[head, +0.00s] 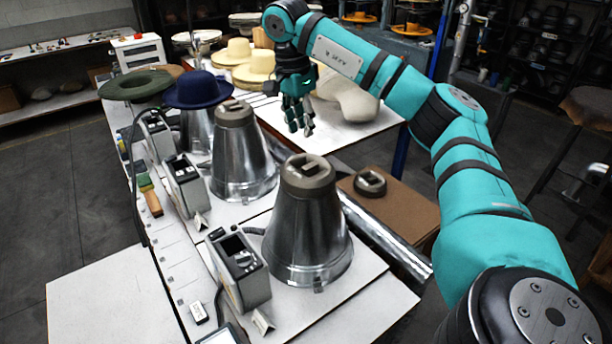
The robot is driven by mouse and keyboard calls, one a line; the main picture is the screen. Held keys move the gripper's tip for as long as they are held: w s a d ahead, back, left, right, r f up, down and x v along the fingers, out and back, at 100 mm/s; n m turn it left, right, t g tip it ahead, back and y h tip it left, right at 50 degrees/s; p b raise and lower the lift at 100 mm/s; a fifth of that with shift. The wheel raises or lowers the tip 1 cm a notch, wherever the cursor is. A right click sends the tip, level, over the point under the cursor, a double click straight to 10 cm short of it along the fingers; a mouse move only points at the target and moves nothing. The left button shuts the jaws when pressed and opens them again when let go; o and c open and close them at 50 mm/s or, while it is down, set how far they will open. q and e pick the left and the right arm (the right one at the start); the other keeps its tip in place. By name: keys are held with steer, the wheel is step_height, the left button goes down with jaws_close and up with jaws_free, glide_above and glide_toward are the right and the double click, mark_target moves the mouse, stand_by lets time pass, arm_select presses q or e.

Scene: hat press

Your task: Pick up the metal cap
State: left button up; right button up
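A dark grey-brown metal cap (370,182) lies on a brown board, right of the nearest metal cone. Similar caps sit on top of the metal cones, one on the nearest cone (307,176) and one on the cone behind it (235,113). My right gripper (302,130) hangs fingers down, up and left of the loose cap and apart from it. No object shows in it. Its fingers are small and dark, and I cannot tell how far apart they are. My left gripper is not in view.
The brown board (405,222) is mostly bare around the loose cap. A shiny metal tube (385,238) runs along the bench beside it. Grey control boxes (240,268) line the cones' left side. A blue hat (198,89) and straw hats (255,68) are farther back.

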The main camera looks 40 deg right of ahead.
glide_above(308, 167)
steer(key=a, duration=0.1)
step_height(308, 167, down, 6)
steer(key=shift+r, duration=0.1)
steer(key=shift+d+f+p, duration=0.1)
steer(key=shift+f+p, duration=0.3)
steer(key=shift+f, duration=0.55)
steer(key=shift+f+p, duration=0.3)
steer(key=f+p, duration=0.1)
steer(key=f, duration=0.2)
steer(key=shift+w+d+f+p, duration=0.1)
steer(key=shift+d+f+p, duration=0.25)
steer(key=shift+d+p, duration=0.05)
steer(key=shift+f, duration=0.45)
jaws_close()
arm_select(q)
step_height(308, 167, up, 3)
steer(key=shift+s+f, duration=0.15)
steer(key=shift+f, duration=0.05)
